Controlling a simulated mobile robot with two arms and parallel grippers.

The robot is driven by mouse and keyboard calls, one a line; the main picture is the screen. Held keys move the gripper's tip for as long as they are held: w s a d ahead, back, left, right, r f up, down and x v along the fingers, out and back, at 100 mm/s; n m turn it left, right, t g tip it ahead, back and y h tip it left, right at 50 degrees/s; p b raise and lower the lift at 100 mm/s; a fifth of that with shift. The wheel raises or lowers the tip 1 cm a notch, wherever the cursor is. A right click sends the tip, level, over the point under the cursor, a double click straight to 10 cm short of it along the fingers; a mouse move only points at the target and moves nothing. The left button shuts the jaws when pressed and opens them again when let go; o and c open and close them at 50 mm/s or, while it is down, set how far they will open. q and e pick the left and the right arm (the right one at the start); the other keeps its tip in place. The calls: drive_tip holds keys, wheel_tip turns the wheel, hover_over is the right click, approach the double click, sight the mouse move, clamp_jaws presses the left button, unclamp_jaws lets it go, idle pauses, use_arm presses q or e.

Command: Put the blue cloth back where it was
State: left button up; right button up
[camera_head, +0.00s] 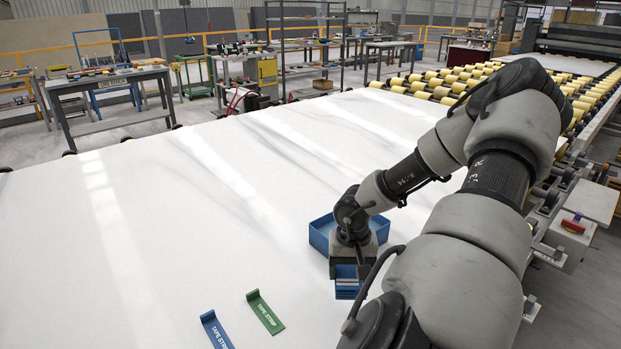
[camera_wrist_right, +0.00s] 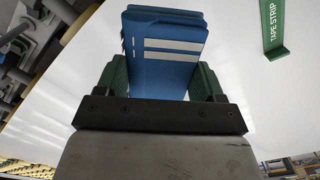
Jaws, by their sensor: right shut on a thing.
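My right gripper (camera_head: 347,268) points down over the white slab, just in front of a blue open tray. It is shut on a folded blue cloth (camera_head: 349,288) with white stripes. The wrist view shows the cloth (camera_wrist_right: 168,60) pinched between the green fingers of my right gripper (camera_wrist_right: 160,78). I cannot tell whether the cloth touches the slab. The gripper hides part of the tray (camera_head: 320,236) and its contents. My left gripper is not in view.
A green tape strip (camera_head: 265,312) and a blue tape strip (camera_head: 215,330) lie on the white slab (camera_head: 170,220) left of the cloth. The green strip also shows in the wrist view (camera_wrist_right: 271,28). The slab's left and middle are clear. Yellow rollers (camera_head: 440,85) lie beyond the far edge.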

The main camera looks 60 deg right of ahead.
drive_tip(key=shift+s+d+r+m, duration=0.15)
drive_tip(key=shift+s+d+r, duration=0.05)
drive_tip(key=shift+d+r, duration=0.25)
drive_tip(key=shift+s+d+r+m, duration=0.2)
drive_tip(key=shift+d+r, duration=0.1)
drive_tip(key=shift+d, duration=0.15)
drive_tip(key=shift+w+d, duration=0.1)
drive_tip(key=shift+d, duration=0.05)
drive_tip(key=p, duration=0.1)
hover_over(311, 286)
wheel_tip(311, 286, down, 7)
drive_tip(key=shift+r, duration=0.2)
wheel_tip(311, 286, down, 4)
drive_tip(key=shift+w+f+p, duration=0.1)
drive_tip(key=shift+p, duration=0.3)
drive_tip(key=shift+f, duration=0.15)
drive_tip(key=o, duration=0.8)
